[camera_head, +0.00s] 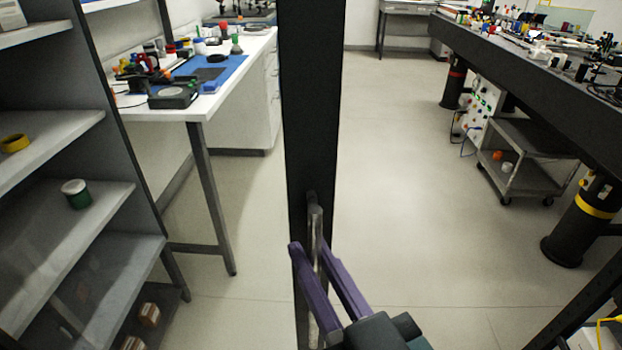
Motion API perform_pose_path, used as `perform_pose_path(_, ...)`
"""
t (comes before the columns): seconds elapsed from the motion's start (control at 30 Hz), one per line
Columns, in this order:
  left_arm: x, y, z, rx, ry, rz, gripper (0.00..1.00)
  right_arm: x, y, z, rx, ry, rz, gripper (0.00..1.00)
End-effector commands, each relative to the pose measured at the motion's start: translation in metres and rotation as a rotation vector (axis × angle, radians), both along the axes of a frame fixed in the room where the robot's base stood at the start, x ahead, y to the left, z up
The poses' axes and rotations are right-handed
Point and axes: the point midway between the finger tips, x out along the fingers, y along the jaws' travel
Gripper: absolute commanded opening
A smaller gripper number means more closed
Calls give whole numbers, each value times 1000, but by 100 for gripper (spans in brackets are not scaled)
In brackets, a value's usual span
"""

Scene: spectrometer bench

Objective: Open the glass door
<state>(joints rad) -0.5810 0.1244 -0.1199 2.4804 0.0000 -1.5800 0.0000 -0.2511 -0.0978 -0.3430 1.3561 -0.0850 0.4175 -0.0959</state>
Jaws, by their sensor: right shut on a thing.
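The glass door shows as a dark upright frame bar (308,90) in the middle of the head view, from the top edge down. The glass itself is hard to make out. A narrow grey metal handle (315,215) stands upright on the bar. My right gripper (312,250), with purple fingers, comes in from the bottom. Its fingers lie on either side of the handle and are shut on it. The handle's lower part is partly hidden by the fingers. My left gripper is not in view.
A grey shelf unit (120,125) with a green jar (76,194) and yellow tape (14,143) stands at left. Behind it is a white bench (150,113). At right are a dark optical table (520,75) and a cart (525,175). The floor between is clear.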

Motion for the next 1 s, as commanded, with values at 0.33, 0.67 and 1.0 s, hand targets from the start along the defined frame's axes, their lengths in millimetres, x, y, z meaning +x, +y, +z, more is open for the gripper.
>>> perform_pose_path(0.33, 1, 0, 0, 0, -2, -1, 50, 0, 1, 0, 0, 1, 2, 19)
perform_pose_path(0.67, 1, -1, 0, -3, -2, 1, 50, 0, 1, 0, 0, 1, 1, 44)
perform_pose_path(1.0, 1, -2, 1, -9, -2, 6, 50, -22, -8, -1, -2, 5, 1, 44)
